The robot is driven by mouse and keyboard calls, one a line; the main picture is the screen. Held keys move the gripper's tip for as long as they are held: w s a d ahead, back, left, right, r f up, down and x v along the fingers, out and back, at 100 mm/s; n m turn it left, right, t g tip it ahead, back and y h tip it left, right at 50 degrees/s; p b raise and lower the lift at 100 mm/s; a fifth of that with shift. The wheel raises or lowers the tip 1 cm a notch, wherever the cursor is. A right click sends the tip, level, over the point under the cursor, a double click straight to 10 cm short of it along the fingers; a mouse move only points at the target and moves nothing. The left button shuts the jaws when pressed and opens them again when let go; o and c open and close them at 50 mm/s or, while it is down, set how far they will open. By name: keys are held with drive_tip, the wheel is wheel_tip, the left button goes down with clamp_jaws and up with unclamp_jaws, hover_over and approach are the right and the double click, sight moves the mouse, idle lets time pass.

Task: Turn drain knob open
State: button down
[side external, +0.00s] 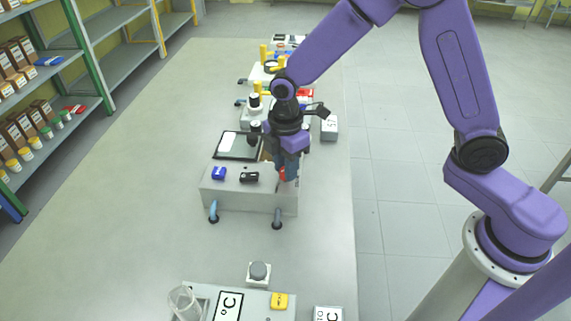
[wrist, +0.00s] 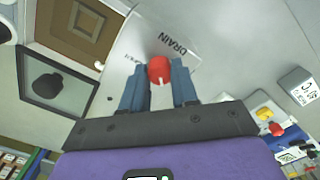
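The red drain knob (wrist: 159,70) sits on a white panel beside the printed word DRAIN, with a pale mark on its lower edge. In the side view a bit of its red (side external: 281,173) shows at my fingers, on the box's right part. My gripper (wrist: 160,74) has its two blue fingers apart, one on each side of the knob. The gap looks about as wide as the knob; I cannot tell whether the fingers touch it. In the side view my gripper (side external: 287,172) points down at the box and hides most of the knob.
The white box (side external: 246,198) also carries a blue knob (side external: 218,173), a black knob (side external: 249,177) and a dark-framed panel (side external: 239,146). More apparatus stands behind it and a white unit (side external: 250,299) in front. The table's left side (side external: 130,200) is clear.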

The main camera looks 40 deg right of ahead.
drive_tip(key=m, duration=0.4)
drive_tip(key=shift+a+m, duration=0.1)
drive_tip(key=shift+m, duration=0.3)
drive_tip(key=m, duration=0.4)
drive_tip(key=shift+m, duration=0.3)
drive_tip(key=m, duration=0.4)
drive_tip(key=shift+r, duration=0.1)
drive_tip(key=shift+w+m, duration=0.1)
drive_tip(key=shift+m, duration=2.1)
drive_tip(key=c, duration=0.8)
unclamp_jaws()
drive_tip(key=shift+c, duration=0.2)
wheel_tip(320, 180, up, 17)
drive_tip(key=shift+r, duration=0.2)
